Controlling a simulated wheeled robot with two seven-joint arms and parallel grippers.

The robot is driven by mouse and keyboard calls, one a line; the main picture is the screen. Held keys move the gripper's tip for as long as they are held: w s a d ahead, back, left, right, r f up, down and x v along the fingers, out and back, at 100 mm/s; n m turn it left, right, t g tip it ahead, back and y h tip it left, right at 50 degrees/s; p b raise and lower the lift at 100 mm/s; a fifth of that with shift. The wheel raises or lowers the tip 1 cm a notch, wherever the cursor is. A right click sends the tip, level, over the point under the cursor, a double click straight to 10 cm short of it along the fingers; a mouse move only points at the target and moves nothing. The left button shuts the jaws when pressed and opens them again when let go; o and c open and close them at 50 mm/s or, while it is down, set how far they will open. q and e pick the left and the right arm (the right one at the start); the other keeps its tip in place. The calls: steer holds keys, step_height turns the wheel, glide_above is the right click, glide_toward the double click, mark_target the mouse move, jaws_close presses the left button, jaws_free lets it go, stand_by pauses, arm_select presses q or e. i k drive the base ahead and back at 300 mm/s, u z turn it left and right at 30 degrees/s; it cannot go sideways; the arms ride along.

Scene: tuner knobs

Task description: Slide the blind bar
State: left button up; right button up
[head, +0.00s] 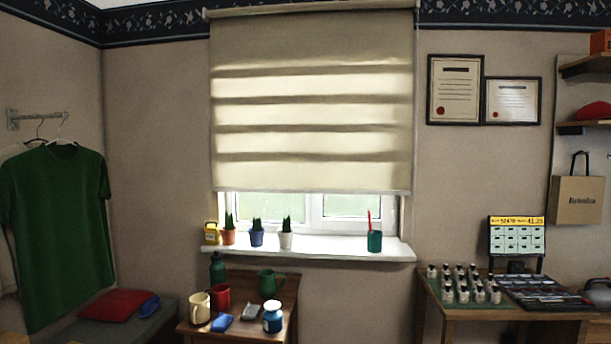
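A beige striped blind (312,110) hangs over the window in the middle of the head view. Its bottom bar (315,191) is level and hangs above the sill, with a strip of window glass (345,206) showing below it. Neither of my grippers shows in this view.
The white sill (330,248) holds small potted plants (257,235), a yellow item (212,233) and a teal cup (375,242). Below stands a small wooden table (270,312) with mugs. A desk (440,300) with bottles and a screen (517,237) is at right.

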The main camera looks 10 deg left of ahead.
mark_target(328, 173)
steer(key=u, duration=0.3)
steer(key=i, duration=1.25)
steer(key=z, duration=0.3)
steer(key=i, duration=1)
steer(key=z, duration=0.5)
